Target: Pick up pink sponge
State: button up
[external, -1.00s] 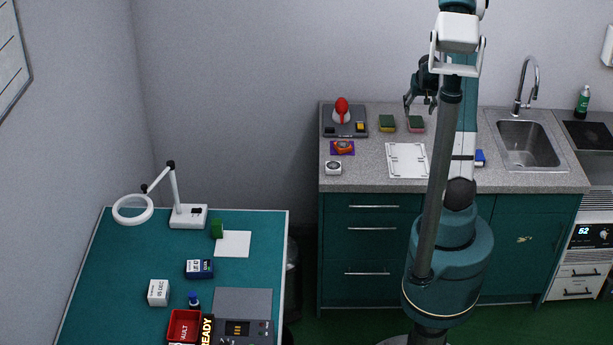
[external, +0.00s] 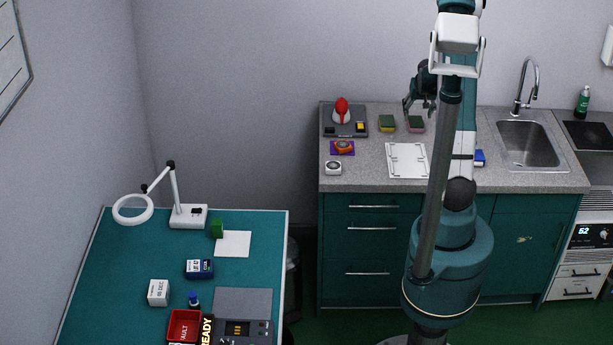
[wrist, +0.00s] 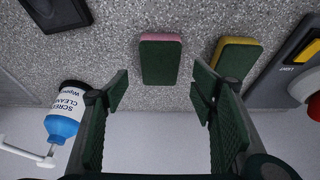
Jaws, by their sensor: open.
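The pink sponge (external: 416,124) lies on the speckled grey counter by the back wall. In the wrist view the sponge (wrist: 160,62) shows a dark green face with a pink edge, ahead of the fingers and roughly centred in the gap between them. My gripper (external: 420,104) is just above the sponge in the external view, and my arm partly covers that area. In the wrist view my gripper (wrist: 160,92) is open with nothing between its fingers. Whether a finger touches the sponge is hard to tell.
A yellow-edged green sponge (external: 387,124) sits just left of the pink one. Further left is a dark grey panel (external: 330,131) with a red knob. A blue-and-white bottle (wrist: 66,116) is at the left in the wrist view. A white board (external: 406,160) lies in front.

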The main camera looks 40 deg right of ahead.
aim_at(416, 121)
jog(key=shift+f, duration=0.1)
jog(key=shift+x, duration=2.55)
jog(key=shift+f+b, duration=0.25)
jog(key=shift+b, duration=0.25)
jog(key=shift+c, duration=0.3)
jog(key=shift+s, duration=0.1)
jog(key=c, duration=0.7)
